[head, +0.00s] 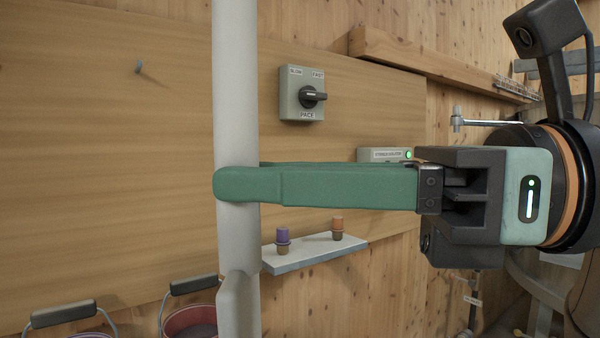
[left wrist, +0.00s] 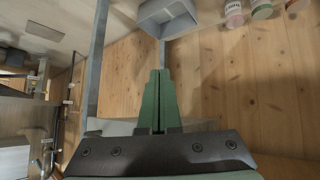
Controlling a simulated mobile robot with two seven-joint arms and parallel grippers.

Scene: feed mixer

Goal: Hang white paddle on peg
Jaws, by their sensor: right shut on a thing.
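The white paddle (head: 236,100) stands nearly upright in the head view, its shaft running past the top edge and its wider lower part running past the bottom edge. My right gripper (head: 228,185) reaches in from the right and is shut on the shaft, with its green fingers lying horizontally across it. The small grey peg (head: 139,67) sticks out of the wooden board, left of the paddle in the picture and apart from it. The paddle's top end is out of view. My left gripper (left wrist: 158,75) shows in the left wrist view, its fingers together with nothing visible between them.
A pace switch box (head: 301,94) and a small box with a green light (head: 385,155) are on the board. A small shelf (head: 315,253) below holds purple and orange capped items. Buckets (head: 190,322) stand at the lower left. A grey bin (left wrist: 168,18) shows in the left wrist view.

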